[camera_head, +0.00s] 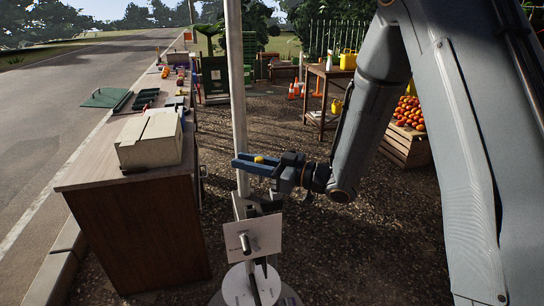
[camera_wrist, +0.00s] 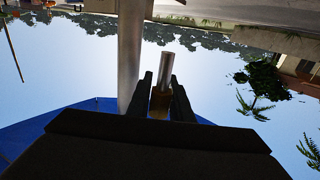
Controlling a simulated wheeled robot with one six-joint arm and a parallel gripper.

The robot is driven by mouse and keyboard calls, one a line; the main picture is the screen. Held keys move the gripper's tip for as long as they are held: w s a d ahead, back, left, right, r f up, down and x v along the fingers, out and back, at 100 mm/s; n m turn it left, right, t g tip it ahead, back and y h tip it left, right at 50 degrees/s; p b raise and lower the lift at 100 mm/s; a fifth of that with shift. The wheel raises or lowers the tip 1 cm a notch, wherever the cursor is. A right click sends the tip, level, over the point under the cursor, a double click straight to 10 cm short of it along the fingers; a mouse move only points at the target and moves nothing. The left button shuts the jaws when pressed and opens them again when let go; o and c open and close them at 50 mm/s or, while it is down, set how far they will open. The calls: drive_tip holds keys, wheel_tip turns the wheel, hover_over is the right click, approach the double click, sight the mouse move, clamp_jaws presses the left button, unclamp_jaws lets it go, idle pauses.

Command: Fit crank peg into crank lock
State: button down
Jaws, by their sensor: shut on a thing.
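My gripper (camera_head: 240,163) reaches left from the arm, beside the pale upright pole (camera_head: 238,95). It is shut on the crank peg, whose yellow part (camera_head: 259,159) shows between the fingers. In the wrist view the peg (camera_wrist: 166,70) is a shiny metal cylinder with a brass-brown base between the two dark fingers (camera_wrist: 162,80). Below the gripper, a white plate (camera_head: 268,238) on the pole's stand has a short metal cylinder sticking out. It may be the crank lock, but I cannot tell. The peg is apart from this plate.
The pole stands close by the fingers, and in the wrist view it rises at their left (camera_wrist: 131,60). A wooden counter (camera_head: 140,230) with a beige box (camera_head: 150,142) is at the left. A fruit crate (camera_head: 403,150) and a table (camera_head: 330,75) stand behind. Gravel between is open.

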drive_tip(key=a, duration=0.1)
drive_tip(key=s+a+g, duration=0.1)
drive_tip(key=a+n, duration=0.1)
drive_tip(key=shift+s+f+y, duration=0.25)
drive_tip(key=shift+s+y, duration=0.05)
drive_tip(key=shift+s, duration=0.1)
drive_tip(key=shift+f, duration=0.1)
drive_tip(key=shift+f+b, duration=1.7)
drive_tip(key=shift+f, duration=1.15)
drive_tip(key=shift+f+b, duration=0.75)
drive_tip(key=shift+f, duration=0.9)
drive_tip(key=c, duration=1.5)
unclamp_jaws()
drive_tip(key=shift+d, duration=0.1)
